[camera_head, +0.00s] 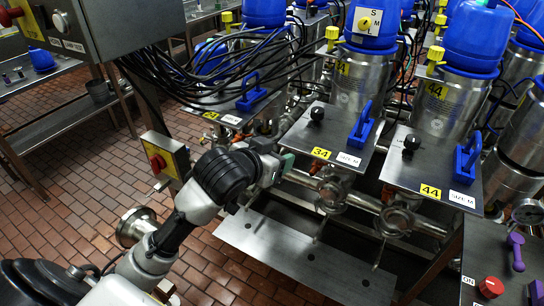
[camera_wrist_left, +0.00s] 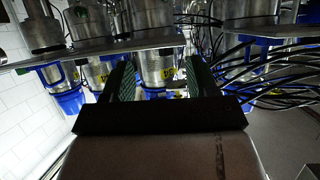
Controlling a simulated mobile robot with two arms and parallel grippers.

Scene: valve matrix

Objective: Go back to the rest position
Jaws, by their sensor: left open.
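My left gripper (camera_head: 280,166) reaches in from the lower left in the head view, beside the steel panel labelled 34 (camera_head: 335,140). In the left wrist view the two green-padded fingers of this gripper (camera_wrist_left: 160,75) stand wide apart. Nothing is held between them. A steel valve cylinder (camera_wrist_left: 157,65) shows behind the gap, at a distance; this view looks upside down. I cannot tell whether the gripper touches the panel or pipes. My right gripper is not in view.
Panel 44 (camera_head: 430,165) carries a blue lever (camera_head: 467,158) and a black knob. Black cables (camera_head: 215,85) hang behind my arm. A yellow box with a red knob (camera_head: 163,158) stands close left of the arm. A lower steel plate (camera_head: 285,250) lies below.

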